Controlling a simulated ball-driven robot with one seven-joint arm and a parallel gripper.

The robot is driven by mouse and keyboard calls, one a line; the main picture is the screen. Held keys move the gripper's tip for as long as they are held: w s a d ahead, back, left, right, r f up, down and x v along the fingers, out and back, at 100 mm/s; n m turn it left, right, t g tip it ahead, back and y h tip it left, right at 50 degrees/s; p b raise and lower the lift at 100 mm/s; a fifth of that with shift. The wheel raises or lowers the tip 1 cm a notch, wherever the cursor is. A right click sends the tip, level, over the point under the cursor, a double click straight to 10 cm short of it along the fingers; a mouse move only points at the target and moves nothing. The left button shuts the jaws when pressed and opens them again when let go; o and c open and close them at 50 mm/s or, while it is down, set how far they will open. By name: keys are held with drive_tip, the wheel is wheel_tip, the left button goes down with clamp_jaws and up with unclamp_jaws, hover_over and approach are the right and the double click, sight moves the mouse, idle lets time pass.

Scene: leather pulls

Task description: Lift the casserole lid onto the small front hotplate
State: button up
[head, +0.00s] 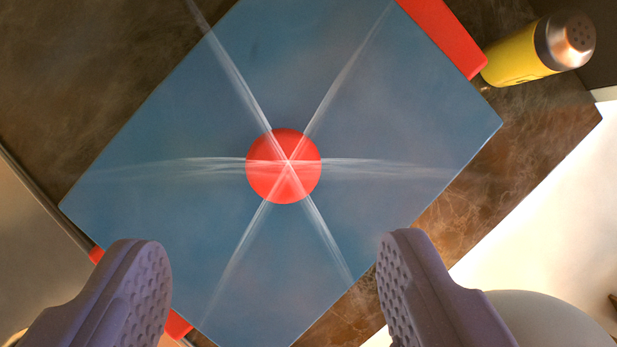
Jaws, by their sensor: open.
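The casserole lid (370,130) is a blue, shiny, square-cornered plate with a round red knob (284,185) at its middle. It is seen from above and turned at an angle in the head view. Red handles of the casserole (447,35) stick out from under the lid at the upper right and lower left. The lid hides the rest of the casserole. My gripper (272,250) is open, with its two purple dimpled fingers wide apart at the bottom of the view. Nothing is between the fingers touching them, and the knob lies ahead of the gap. No hotplate can be made out.
A yellow shaker with a metal top (535,50) is at the upper right, close to the red handle. The dark brown marbled counter (90,70) is clear at the upper left. A grey surface (30,250) is at the left edge, and a bright white area lies at the right.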

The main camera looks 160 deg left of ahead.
sight(284, 171)
drive_tip(key=b+x, duration=0.4)
drive_tip(key=x, duration=0.3)
drive_tip(key=shift+d+f, duration=0.25)
drive_tip(key=shift+f, duration=0.05)
drive_tip(key=shift+r, duration=0.1)
clamp_jaws()
